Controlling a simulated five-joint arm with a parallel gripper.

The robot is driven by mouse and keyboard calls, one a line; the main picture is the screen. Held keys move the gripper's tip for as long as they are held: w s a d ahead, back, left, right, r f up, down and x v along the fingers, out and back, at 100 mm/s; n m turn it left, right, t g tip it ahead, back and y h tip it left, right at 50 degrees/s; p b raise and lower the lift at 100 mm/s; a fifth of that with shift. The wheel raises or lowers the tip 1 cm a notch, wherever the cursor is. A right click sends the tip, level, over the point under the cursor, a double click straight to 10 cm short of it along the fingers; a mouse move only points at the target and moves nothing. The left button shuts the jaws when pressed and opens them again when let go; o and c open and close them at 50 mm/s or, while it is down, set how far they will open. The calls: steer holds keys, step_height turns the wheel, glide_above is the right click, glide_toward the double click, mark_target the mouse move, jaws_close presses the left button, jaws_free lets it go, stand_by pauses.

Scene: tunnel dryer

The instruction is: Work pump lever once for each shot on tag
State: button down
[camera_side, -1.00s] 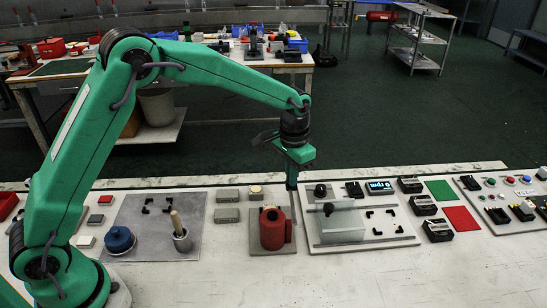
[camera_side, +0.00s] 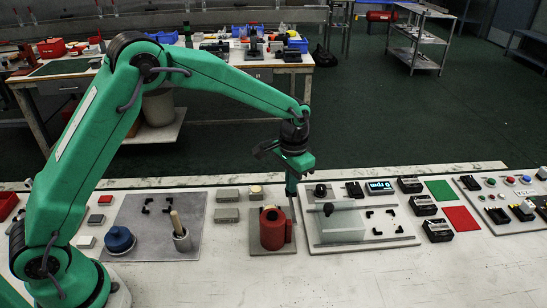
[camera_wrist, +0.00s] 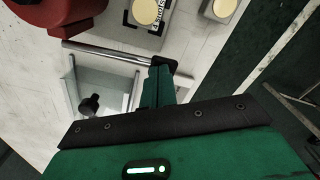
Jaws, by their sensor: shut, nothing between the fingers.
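The red pump (camera_side: 271,230) stands on a grey plate at the middle of the bench. Its body also shows at the upper left of the wrist view (camera_wrist: 55,12). A metal lever rod (camera_wrist: 105,53) with a black end (camera_wrist: 166,63) reaches from it toward my gripper. My gripper (camera_side: 291,194) points down at the pump's right side, shut and empty. In the wrist view its fingertips (camera_wrist: 158,72) are right beside the lever's black end; I cannot tell whether they touch. A tag (camera_wrist: 156,27) shows printed text ending in "shots"; its number is hard to read.
A clear box-like fixture (camera_side: 343,226) on a pale plate stands close on the right. Small grey blocks (camera_side: 227,215) lie to the left, beside a grey mat (camera_side: 140,222) with a blue round pot (camera_side: 119,239) and a metal cup (camera_side: 182,239). The front bench strip is clear.

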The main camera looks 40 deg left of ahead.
steer(key=shift+r, duration=0.1)
step_height(320, 180, up, 8)
stand_by(1.4)
stand_by(0.7)
steer(key=s+a+r+n+t, duration=0.1)
steer(key=s+a+r, duration=0.3)
steer(key=s+r, duration=0.25)
steer(key=s+a+r+t, duration=0.2)
steer(key=s+a+r, duration=0.1)
steer(key=s+r, duration=0.3)
steer(key=s+a+f+n+t, duration=0.1)
steer(key=s+a, duration=0.1)
steer(key=s, duration=0.6)
steer(key=s+a+f+n+t, duration=0.1)
steer(key=s+a, duration=0.1)
steer(key=s, duration=0.6)
steer(key=shift+s+a+f+t, duration=0.15)
steer(key=shift+s+a+t, duration=0.05)
steer(key=shift+a+t, duration=0.15)
